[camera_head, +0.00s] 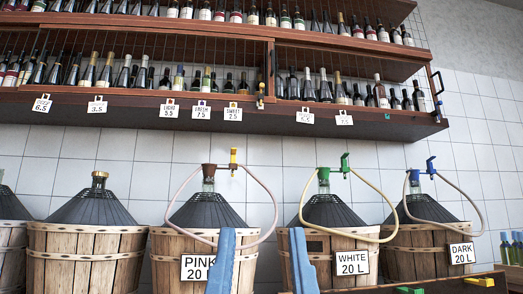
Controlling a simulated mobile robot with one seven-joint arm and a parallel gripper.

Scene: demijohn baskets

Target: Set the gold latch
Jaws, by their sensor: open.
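A small gold fitting (260,102), which looks like the gold latch, is on the front of the wooden wall shelf, at the divider between its two lower bays. It is too small to tell how it is set. The two blue fingers of my gripper (263,230) rise from the bottom edge, spread wide apart with nothing held between them. They show in front of the baskets, well below the gold fitting in the picture. The left finger covers part of the PINK sign, and the right one covers part of the WHITE basket.
Wicker-and-wood demijohn baskets stand in a row, marked PINK (196,268), WHITE (351,263) and DARK (461,253), with hoses looping above. Wine bottles fill the shelf (350,111), and price tags hang below it. A black handle (436,92) is at its right end.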

